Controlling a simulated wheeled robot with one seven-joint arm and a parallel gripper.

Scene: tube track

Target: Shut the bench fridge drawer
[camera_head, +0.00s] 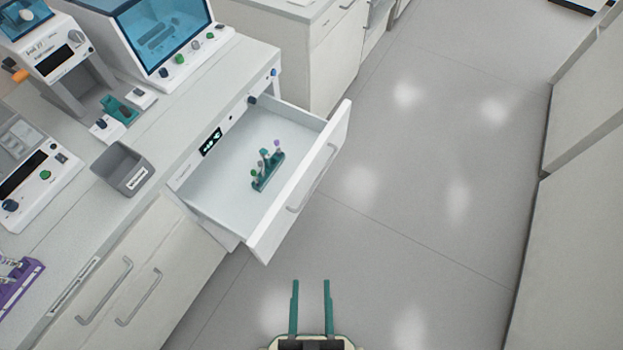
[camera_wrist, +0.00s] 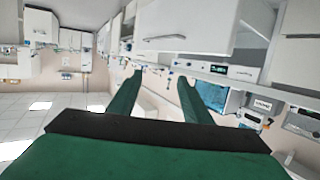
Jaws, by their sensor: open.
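The bench fridge drawer (camera_head: 226,200) is pulled far out from the bench front in the head view. Its white front panel (camera_head: 325,155) has a grey bar handle (camera_head: 312,178). Inside lies a small teal rack (camera_head: 267,171) with several coloured-cap tubes. My gripper (camera_head: 311,284) is open and empty, in front of the drawer and apart from it, over the floor. In the wrist view the picture appears upside down; the drawer front (camera_wrist: 190,25) with its handle shows beyond the two teal fingers (camera_wrist: 158,82).
A grey bin (camera_head: 124,168), a small teal holder (camera_head: 118,108) and lab instruments with blue windows (camera_head: 160,35) stand on the bench. Closed cupboards with handles (camera_head: 118,285) lie left of the drawer. Grey floor (camera_head: 420,220) is free to the right, up to tall cabinets (camera_head: 575,220).

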